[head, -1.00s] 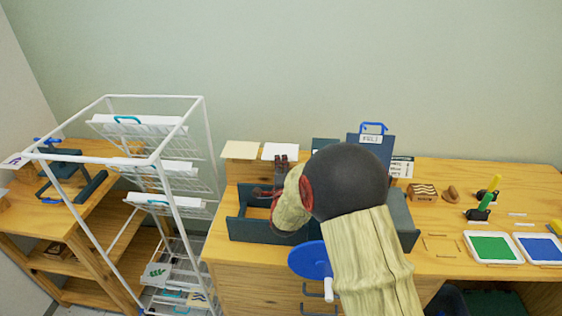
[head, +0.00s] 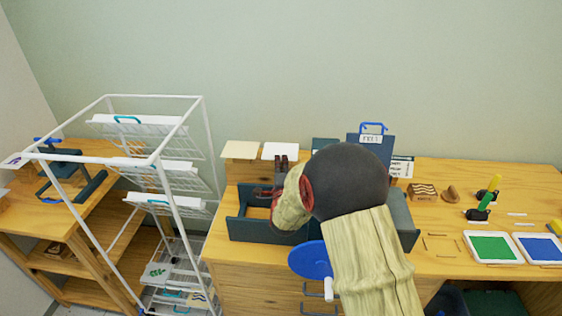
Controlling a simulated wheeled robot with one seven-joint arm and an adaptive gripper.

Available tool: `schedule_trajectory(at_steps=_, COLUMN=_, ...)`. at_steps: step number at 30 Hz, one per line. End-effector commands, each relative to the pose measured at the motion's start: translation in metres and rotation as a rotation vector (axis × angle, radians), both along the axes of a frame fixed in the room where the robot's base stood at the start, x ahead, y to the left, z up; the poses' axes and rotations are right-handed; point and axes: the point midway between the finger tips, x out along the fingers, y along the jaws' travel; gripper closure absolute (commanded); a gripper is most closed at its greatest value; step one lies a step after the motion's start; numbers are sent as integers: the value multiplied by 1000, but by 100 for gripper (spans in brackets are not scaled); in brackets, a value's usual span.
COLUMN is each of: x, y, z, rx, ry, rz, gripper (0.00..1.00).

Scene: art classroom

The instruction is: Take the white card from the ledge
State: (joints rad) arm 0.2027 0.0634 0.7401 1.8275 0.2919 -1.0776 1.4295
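The white card (head: 280,150) lies flat at the back of the wooden desk, beside a cream card (head: 240,150) on its left. Both sit at the ledge along the wall, with their front edges toward me. My gripper (head: 281,164) is at the front edge of the white card, its dark fingers pointing toward the wall. My own arm covers much of the gripper. I cannot tell whether the fingers touch the card or how far apart they are.
A dark open box (head: 250,229) stands below my gripper. A white wire rack (head: 205,150) with trays is at the left. Green (head: 492,247) and blue (head: 541,248) trays lie at the right.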

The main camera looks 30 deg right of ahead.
Motion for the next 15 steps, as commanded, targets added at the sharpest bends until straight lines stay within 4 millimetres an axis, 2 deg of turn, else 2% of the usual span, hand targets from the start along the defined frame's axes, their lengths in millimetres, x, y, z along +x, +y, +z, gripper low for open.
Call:
schedule_trajectory(at_steps=6, x=0, y=0, z=25, rx=0, ry=-3, rz=0, gripper=100)
schedule_trajectory(at_steps=15, x=-2, y=1, z=25, rx=0, ry=-1, rz=0, gripper=100)
